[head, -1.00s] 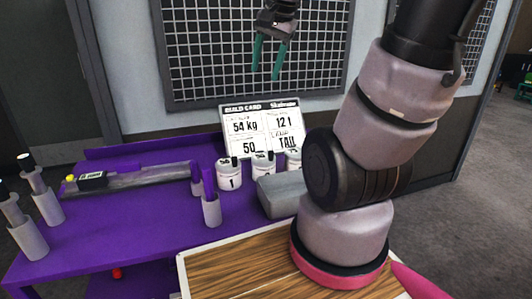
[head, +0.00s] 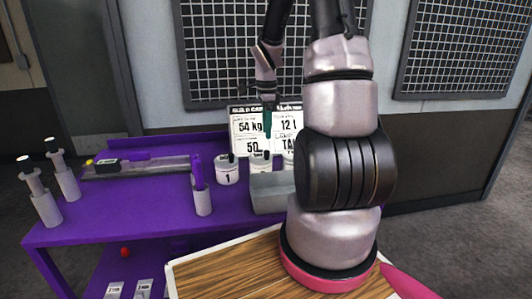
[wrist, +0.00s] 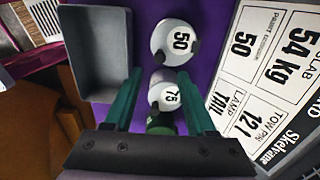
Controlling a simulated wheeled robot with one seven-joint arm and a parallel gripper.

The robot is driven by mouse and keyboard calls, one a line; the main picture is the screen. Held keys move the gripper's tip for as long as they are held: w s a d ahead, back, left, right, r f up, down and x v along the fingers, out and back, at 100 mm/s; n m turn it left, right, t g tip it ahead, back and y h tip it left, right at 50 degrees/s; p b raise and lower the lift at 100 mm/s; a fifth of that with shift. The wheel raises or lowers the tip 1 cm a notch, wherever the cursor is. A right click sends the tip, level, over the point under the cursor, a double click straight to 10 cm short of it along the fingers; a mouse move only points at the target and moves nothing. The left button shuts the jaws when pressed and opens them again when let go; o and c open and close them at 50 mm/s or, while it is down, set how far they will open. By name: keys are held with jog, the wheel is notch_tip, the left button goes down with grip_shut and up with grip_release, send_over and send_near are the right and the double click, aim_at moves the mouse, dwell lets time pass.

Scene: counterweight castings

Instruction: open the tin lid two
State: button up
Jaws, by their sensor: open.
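White tins stand in a row on the purple bench, in front of the build card. The left tin (head: 228,174) bears a 1; the middle tin (head: 260,164) is behind the grey box, and the right one is mostly hidden by my arm. My gripper (head: 267,128) points down above the middle tin. In the wrist view my gripper (wrist: 160,73) is open, with green fingers apart and nothing held. I cannot tell which is two.
The grey open box (head: 272,194) stands close in front of the tins. The build card (head: 252,130) stands behind them. A purple holder (head: 201,188) and a long rail (head: 135,166) are to the left. A wooden-topped surface (head: 225,275) is nearest me.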

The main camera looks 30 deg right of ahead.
aim_at(267, 151)
notch_tip(267, 151, down, 9)
dwell(0.3)
grip_shut()
dwell(1.4)
